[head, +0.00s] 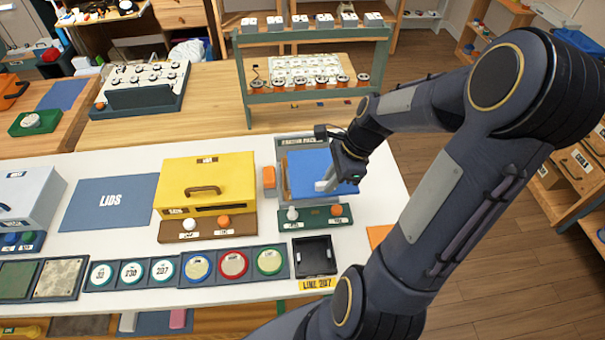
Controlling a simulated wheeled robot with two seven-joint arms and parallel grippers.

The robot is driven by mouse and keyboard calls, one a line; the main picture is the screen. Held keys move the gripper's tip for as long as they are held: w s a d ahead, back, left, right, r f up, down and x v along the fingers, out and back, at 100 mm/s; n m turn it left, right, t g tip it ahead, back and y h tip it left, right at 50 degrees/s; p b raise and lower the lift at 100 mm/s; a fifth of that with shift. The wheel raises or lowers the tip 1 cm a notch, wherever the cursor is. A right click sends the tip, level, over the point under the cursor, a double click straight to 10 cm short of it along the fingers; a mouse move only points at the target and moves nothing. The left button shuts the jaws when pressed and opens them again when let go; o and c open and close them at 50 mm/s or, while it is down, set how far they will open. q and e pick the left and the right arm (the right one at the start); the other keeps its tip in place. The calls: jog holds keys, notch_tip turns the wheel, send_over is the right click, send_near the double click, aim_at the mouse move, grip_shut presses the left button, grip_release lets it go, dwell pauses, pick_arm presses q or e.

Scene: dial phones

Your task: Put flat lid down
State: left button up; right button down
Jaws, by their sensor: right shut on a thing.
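A flat blue lid (306,169) is at the grey labelled box (294,141), right of the yellow box. My right gripper (326,185) reaches in from the right and is shut on the lid near its front part. The wrist and forearm hide the lid's right side. I cannot tell whether the lid rests on something or is held just above it. A blue mat marked LIDS (110,203) lies bare on the white table at the left. My left gripper is not in view.
A yellow box with a handle (223,173) stands left of the lid, with an orange block (269,178) between. A green strip with two knobs (325,218) lies in front. A black tray (314,256) and round discs sit nearer. A green rack (242,77) stands behind.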

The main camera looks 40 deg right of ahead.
aim_at(320, 167)
jog(key=w+f, duration=0.1)
jog(key=w, duration=0.1)
jog(key=w+d+f, duration=0.1)
jog(key=w, duration=0.1)
jog(key=w+d+f, duration=0.1)
jog(key=w, duration=0.1)
jog(key=shift+w+f, duration=0.15)
jog(key=shift+w, duration=0.2)
jog(key=shift+w+d+f+b, duration=0.2)
jog(key=shift+w+f+b, duration=0.6)
jog(key=shift+f, duration=0.8)
jog(key=shift+w+d+f+b, duration=0.2)
jog(key=shift+w+f+b, duration=0.6)
jog(key=shift+f, duration=0.75)
jog(key=shift+w+d+f+b, duration=0.2)
jog(key=shift+w+f+b, duration=0.3)
jog(key=shift+f+b, duration=0.85)
jog(key=c, duration=1.4)
grip_release()
jog(key=shift+f+p, duration=0.25)
jog(key=shift+p, duration=0.1)
